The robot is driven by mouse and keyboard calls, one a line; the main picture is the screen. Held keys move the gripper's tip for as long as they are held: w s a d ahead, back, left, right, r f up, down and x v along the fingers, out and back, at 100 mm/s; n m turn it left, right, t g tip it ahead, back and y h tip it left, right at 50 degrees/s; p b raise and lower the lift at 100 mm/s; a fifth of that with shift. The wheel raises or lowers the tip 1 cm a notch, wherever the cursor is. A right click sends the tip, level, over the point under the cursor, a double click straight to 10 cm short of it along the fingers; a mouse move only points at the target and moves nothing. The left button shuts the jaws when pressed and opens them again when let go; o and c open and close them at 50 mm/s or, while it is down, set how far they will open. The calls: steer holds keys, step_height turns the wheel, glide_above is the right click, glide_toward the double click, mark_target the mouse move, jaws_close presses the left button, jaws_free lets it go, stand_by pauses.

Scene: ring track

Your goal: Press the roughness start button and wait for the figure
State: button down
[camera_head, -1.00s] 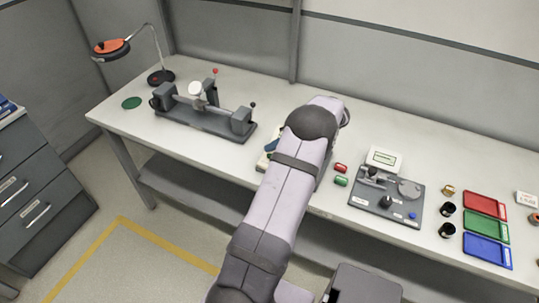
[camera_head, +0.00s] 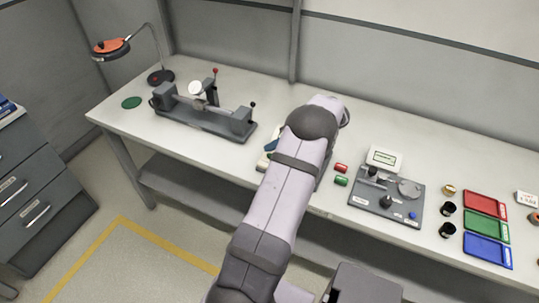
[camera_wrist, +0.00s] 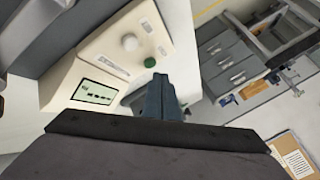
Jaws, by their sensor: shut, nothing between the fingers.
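A cream instrument box (camera_wrist: 150,22) with a lit display (camera_wrist: 95,92) fills the upper left of the wrist view. On its panel are a round white knob (camera_wrist: 129,42) and a green button (camera_wrist: 150,62), with small labels too blurred to read. My gripper (camera_wrist: 158,78) is shut and empty, its blue-grey fingertips just below the green button in the picture. I cannot tell whether they touch it. The display shows small dark marks that I cannot read. In the head view my arm covers the gripper and most of this box, leaving a cream edge (camera_head: 263,162) visible.
A grey bench-centre fixture (camera_head: 205,120) stands left of my arm. To the right are red (camera_head: 341,168) and green (camera_head: 341,181) pieces, a grey gauge plate (camera_head: 405,208) with a white display unit (camera_head: 384,155), and coloured trays (camera_head: 486,204). The bench front left is clear.

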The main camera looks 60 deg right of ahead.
steer(key=shift+f+b, duration=0.9)
steer(key=shift+b, duration=0.2)
stand_by(0.8)
steer(key=shift+r, duration=0.1)
stand_by(0.3)
steer(key=shift+r+p, duration=0.3)
steer(key=shift+r, duration=0.55)
step_height(320, 180, up, 5)
steer(key=shift+p, duration=1)
